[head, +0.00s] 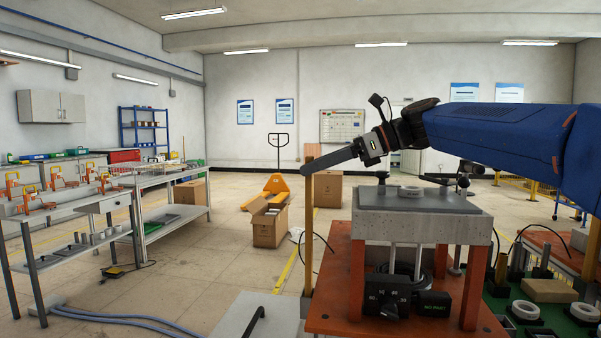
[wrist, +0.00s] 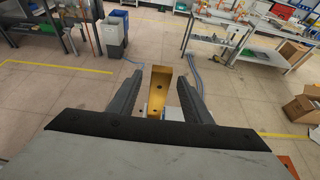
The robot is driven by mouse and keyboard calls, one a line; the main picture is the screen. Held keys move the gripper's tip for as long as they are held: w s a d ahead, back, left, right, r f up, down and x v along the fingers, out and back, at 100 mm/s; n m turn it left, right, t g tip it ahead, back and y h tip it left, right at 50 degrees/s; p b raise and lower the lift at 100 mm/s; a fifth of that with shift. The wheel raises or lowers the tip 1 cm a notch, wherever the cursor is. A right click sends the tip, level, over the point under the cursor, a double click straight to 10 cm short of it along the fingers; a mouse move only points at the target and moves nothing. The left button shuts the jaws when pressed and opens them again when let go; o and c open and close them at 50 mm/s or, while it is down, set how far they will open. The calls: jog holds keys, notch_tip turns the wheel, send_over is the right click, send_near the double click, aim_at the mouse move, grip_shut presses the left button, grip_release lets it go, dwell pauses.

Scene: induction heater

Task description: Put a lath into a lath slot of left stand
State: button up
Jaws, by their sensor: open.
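A long wooden lath (head: 308,230) stands upright at the left edge of the red-brown table in the head view. Its lower end meets a darker holder-like part (head: 306,306), and I cannot tell how deep it sits there. In the wrist view the lath (wrist: 159,88) shows between the two spread fingers of my gripper (wrist: 164,78), with a gap on each side. The fingers are open. I cannot make out a separate left stand or a free lath slot.
The red-brown table (head: 335,312) carries a press-like fixture with a grey top plate (head: 420,200), close below my arm. Green-matted parts table at right. Open cardboard box (head: 270,228) on the floor behind the lath. Workbench (head: 75,205) at left; floor between is mostly clear.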

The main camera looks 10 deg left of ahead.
jog(key=v, duration=1.2)
jog(key=shift+s, duration=0.15)
